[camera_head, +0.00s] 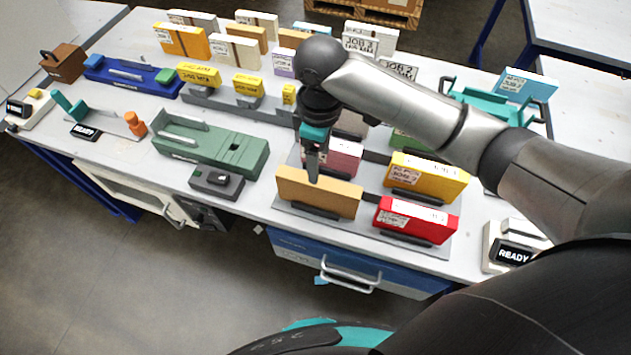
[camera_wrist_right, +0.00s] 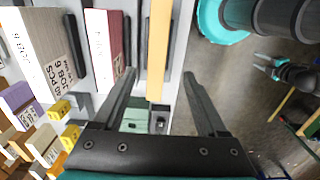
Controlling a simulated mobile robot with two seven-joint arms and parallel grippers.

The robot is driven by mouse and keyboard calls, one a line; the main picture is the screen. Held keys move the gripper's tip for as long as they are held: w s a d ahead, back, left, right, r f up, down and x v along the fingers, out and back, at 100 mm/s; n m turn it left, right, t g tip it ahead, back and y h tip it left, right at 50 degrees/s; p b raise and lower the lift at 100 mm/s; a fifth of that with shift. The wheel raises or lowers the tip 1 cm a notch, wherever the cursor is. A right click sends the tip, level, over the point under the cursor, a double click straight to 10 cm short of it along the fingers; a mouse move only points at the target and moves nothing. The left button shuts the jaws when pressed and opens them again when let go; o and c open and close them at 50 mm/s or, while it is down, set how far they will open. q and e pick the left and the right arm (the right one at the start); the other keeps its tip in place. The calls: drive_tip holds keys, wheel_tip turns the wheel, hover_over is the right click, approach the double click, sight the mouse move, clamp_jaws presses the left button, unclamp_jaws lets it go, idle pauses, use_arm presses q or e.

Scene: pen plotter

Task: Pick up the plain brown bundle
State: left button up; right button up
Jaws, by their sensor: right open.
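The plain brown bundle (camera_head: 318,192) stands upright on edge in the front left slot of the grey rack. Its visible front face has no label. My right gripper (camera_head: 312,172) is open above and at its back edge in the head view. In the right wrist view, the bundle (camera_wrist_right: 159,45) shows as a tan strip between the open fingers of my right gripper (camera_wrist_right: 165,82), not gripped. My left gripper (camera_wrist_right: 263,64) seems to be the small dark and teal one far off over the floor; its jaw state is unclear.
A red bundle (camera_head: 413,219) stands right of the brown one. A pink bundle (camera_head: 344,157) stands behind it and a yellow bundle (camera_head: 428,175) behind the red. A green machine (camera_head: 210,145) and a small dark box (camera_head: 216,181) are to the left. More bundles fill the back.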

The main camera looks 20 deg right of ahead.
hover_over(319, 187)
wheel_tip(319, 187, down, 4)
drive_tip(key=shift+w+d+f+b, duration=0.1)
drive_tip(key=shift+w+f+b, duration=0.05)
drive_tip(key=shift+b, duration=0.2)
wheel_tip(319, 187, down, 3)
drive_tip(key=shift+w+r, duration=0.15)
drive_tip(key=shift+r, duration=0.05)
drive_tip(key=shift+f+b, duration=0.35)
drive_tip(key=shift+f, duration=0.15)
drive_tip(key=shift+w+f, duration=0.1)
drive_tip(key=shift+f, duration=0.2)
drive_tip(key=f, duration=0.2)
drive_tip(key=f+b, duration=0.1)
drive_tip(key=shift+w+f, duration=0.25)
drive_tip(key=shift+f, duration=0.45)
use_arm(q)
drive_tip(key=f, duration=0.1)
drive_tip(key=s+f, duration=0.1)
drive_tip(key=f, duration=0.1)
drive_tip(key=shift+d, duration=0.1)
